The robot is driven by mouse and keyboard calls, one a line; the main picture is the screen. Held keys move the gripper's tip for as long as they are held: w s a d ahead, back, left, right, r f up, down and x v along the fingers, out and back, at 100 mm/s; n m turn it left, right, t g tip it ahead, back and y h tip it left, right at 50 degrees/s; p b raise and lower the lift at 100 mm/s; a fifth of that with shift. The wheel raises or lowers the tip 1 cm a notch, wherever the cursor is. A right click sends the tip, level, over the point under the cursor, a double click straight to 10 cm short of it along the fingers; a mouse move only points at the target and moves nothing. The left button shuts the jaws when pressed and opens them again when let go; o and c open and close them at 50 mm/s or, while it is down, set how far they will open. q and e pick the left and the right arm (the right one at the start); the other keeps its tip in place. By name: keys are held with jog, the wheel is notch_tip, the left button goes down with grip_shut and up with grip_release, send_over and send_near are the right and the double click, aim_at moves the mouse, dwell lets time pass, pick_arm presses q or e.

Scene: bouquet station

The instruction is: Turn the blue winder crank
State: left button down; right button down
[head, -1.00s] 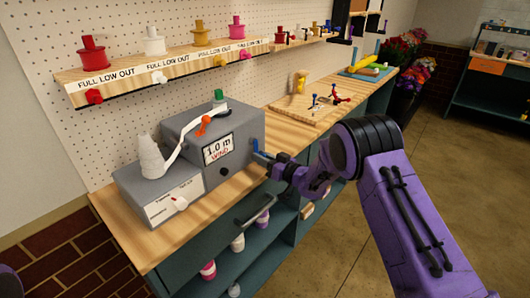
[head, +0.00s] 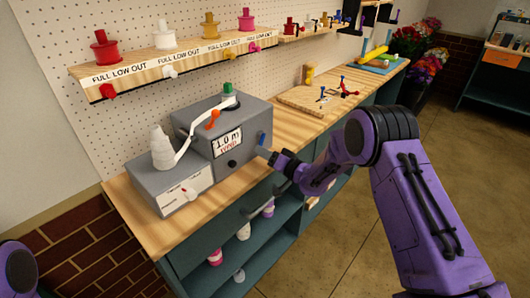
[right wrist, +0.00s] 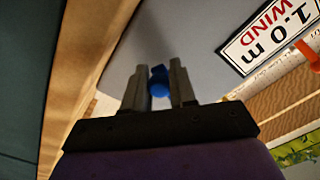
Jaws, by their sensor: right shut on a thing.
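The grey winder (head: 196,128) stands on the wooden bench, with a label reading "1.0 m" and "WIND" in the right wrist view (right wrist: 270,32). The blue crank (head: 262,139) is on its right side. My right gripper (head: 267,154) is at the crank. In the right wrist view, its two fingers (right wrist: 159,88) are shut on the blue crank handle (right wrist: 159,82). A white ribbon (head: 190,142) runs from a white cone spool (head: 161,148) up to the winder's top. An orange lever (head: 212,119) and a green knob (head: 228,88) sit above. My left gripper is out of view.
A shelf (head: 180,68) with coloured spools runs along the pegboard behind the winder. A wooden board (head: 318,100) with small red and blue parts lies farther along the bench. The teal shelving (head: 205,242) is below the bench front. The floor at right is clear.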

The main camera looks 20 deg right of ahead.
jog(key=shift+d+r, duration=0.15)
jog(key=shift+r, duration=0.05)
jog(key=c, duration=0.9)
grip_release()
jog(key=shift+c, duration=0.2)
jog(key=shift+f, duration=0.15)
jog(key=shift+s+f, duration=0.1)
jog(key=shift+s, duration=0.1)
jog(key=b+v, duration=0.2)
jog(key=v, duration=0.8)
jog(key=shift+b, duration=0.35)
jog(key=shift+d, duration=0.1)
